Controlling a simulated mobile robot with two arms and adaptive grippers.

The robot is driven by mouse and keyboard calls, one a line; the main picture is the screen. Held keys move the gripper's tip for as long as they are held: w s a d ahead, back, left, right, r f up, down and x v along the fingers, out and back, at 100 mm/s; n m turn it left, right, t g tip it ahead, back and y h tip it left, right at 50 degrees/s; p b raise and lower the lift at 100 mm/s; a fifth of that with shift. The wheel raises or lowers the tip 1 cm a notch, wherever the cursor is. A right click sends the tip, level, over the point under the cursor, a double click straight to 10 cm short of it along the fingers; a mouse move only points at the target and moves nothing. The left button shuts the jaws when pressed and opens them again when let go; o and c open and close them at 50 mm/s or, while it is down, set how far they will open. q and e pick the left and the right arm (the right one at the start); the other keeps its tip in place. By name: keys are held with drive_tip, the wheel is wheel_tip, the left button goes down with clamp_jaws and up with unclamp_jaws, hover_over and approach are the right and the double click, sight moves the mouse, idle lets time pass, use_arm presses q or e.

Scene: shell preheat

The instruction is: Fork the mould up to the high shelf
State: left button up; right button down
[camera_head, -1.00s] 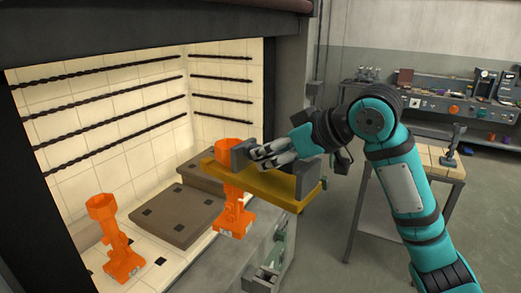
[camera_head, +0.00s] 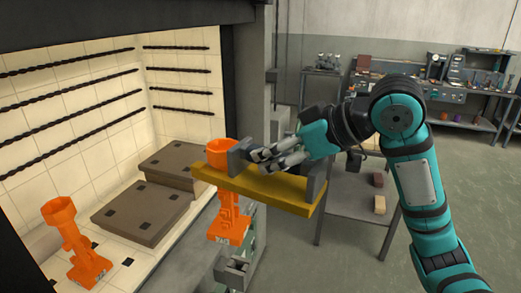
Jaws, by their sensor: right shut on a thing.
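My right gripper (camera_head: 258,162) is shut on the yellow fork (camera_head: 260,194), between its two grey uprights. An orange mould with a cup-like top (camera_head: 222,147) shows at the fork's left end. Its lower part hangs below the yellow bar, and the bar hides its middle; I cannot tell exactly how the fork bears it. A similar orange piece (camera_head: 76,240) stands upright on the tiled floor of the open kiln at left. A brown slab (camera_head: 142,213) lies in the kiln, with a higher brown slab (camera_head: 178,164) behind it. My left gripper is out of view.
Dark rods (camera_head: 70,92) run along the kiln's tiled walls. The dark kiln frame (camera_head: 240,80) stands close behind the fork. A grey stand (camera_head: 350,207) with small blocks is behind my right arm. A workbench (camera_head: 440,100) is at the back; the floor at right is clear.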

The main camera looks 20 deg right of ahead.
sight(322, 173)
drive_tip(key=shift+s+d+r, duration=0.1)
drive_tip(key=shift+s+d, duration=1.55)
drive_tip(key=shift+d, duration=0.05)
drive_tip(key=shift+s+d+b, duration=1)
drive_tip(key=shift+s+d, duration=1.05)
drive_tip(key=shift+s, duration=0.1)
drive_tip(key=s+d+b, duration=0.4)
drive_tip(key=s+d, duration=0.2)
drive_tip(key=shift+s+d, duration=0.25)
drive_tip(key=shift+s, duration=0.1)
drive_tip(key=shift+d, duration=0.1)
